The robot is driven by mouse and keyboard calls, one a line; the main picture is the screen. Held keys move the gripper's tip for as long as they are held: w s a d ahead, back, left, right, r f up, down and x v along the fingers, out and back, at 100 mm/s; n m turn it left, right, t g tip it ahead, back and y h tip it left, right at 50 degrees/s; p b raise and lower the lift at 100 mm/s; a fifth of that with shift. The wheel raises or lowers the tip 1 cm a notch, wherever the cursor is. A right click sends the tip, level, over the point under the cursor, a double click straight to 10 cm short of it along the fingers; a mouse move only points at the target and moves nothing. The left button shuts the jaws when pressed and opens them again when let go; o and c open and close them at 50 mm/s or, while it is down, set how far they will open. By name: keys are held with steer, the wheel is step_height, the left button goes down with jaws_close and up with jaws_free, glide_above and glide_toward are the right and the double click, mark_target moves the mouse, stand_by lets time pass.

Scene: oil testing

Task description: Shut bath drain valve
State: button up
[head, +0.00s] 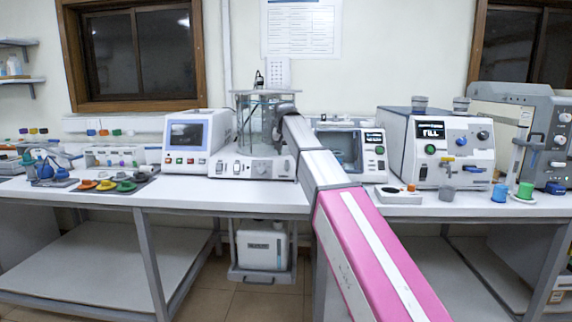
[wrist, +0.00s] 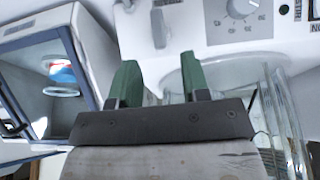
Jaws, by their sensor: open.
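The glass-walled bath (head: 256,120) stands on its white base near the middle of the bench in the head view. In the wrist view its white control panel (wrist: 215,25) shows a round dial and, to the left, a pale lever-like fitting (wrist: 158,25) that may be the drain valve; I cannot tell its setting. My gripper (wrist: 159,65) is open and empty, its two green fingers pointing towards the panel just below this fitting. The fingers appear apart from it. In the head view my arm covers the bath's right side and the gripper cannot be made out.
Clear glass cylinders (wrist: 278,115) stand close on the right of my gripper in the wrist view. A dark-framed instrument (wrist: 75,75) is on the left. Other machines (head: 436,145) line the bench. A white container (head: 262,248) sits under the bath.

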mark_target(287, 162)
steer(key=x, duration=0.6)
steer(key=shift+w+f, duration=0.2)
steer(key=shift+f, duration=0.1)
jaws_close()
